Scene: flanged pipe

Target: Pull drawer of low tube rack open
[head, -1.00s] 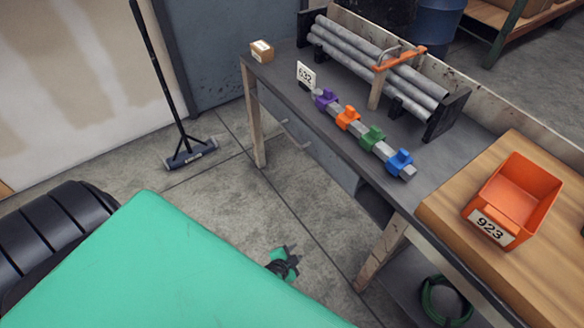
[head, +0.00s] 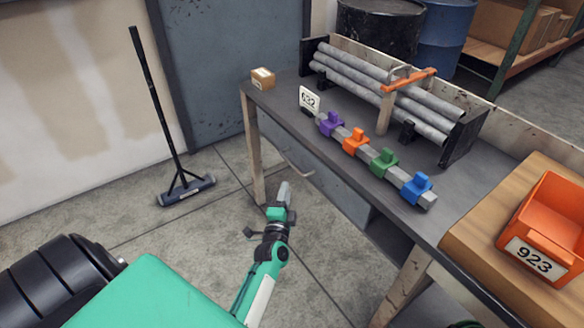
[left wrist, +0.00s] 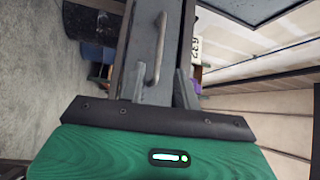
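The tube rack (head: 392,100) holds several grey pipes on the bench top (head: 470,172). A bar handle (head: 298,168) sticks out from the bench front below the top. In the left wrist view the curved metal handle (left wrist: 157,50) is on a grey drawer front (left wrist: 174,30). My left gripper (head: 284,190) is low in front of the bench, fingers pointing up toward the handle. In the wrist view its two fingers (left wrist: 162,86) are apart, with the handle's near end appearing between them; I cannot tell whether they touch. My right gripper is not in view.
A bar with coloured clamps (head: 374,156) and a 632 sign (head: 309,99) stand on the bench. A small box (head: 263,78) is at its far corner. An orange bin (head: 548,222) sits at right. A broom (head: 186,188) stands left. The floor between is clear.

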